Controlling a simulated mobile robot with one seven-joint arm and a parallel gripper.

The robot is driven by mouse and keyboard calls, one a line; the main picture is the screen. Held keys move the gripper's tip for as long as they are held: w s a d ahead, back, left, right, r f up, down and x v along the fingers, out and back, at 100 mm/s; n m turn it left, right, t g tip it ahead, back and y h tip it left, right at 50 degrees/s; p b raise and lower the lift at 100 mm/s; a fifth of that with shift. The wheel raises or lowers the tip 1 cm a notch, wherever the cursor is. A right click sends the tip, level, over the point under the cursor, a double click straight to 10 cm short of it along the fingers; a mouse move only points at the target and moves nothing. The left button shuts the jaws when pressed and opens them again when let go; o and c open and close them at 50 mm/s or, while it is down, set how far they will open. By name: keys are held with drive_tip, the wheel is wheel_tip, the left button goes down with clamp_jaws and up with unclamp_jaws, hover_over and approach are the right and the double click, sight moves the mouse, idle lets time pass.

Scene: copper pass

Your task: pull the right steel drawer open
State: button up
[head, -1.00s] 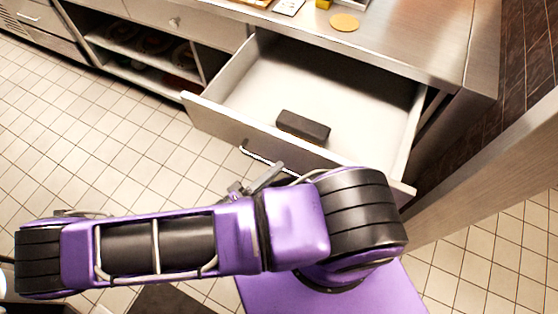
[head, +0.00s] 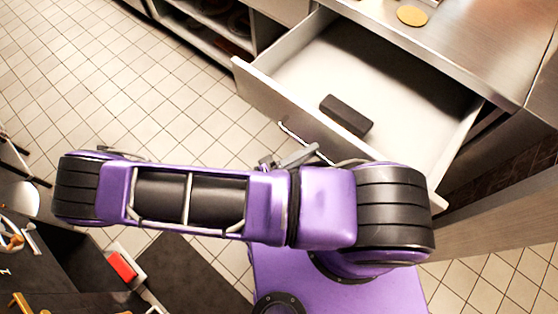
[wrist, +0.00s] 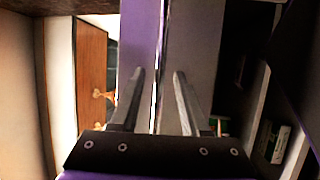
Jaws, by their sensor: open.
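The right steel drawer (head: 262,97) stands pulled well out from under the counter in the head view, its inside showing. A dark block (head: 346,115) lies in it near the front panel. The drawer's bar handle (head: 297,134) runs along the outside of the front panel. My gripper (head: 312,150) is close beside the handle, partly hidden by my arm. In the wrist view my gripper (wrist: 158,72) has its two fingers apart.
The steel counter top (head: 470,50) is above the drawer, with a round gold disc (head: 412,16) on it. Open shelves (head: 215,20) are to the left. Tiled floor (head: 130,90) is clear left of the drawer. A dark worktop with a red item (head: 122,266) is at lower left.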

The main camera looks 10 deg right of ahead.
drive_tip(key=b+v, duration=0.2)
drive_tip(key=v, duration=1.5)
drive_tip(key=shift+a, duration=0.25)
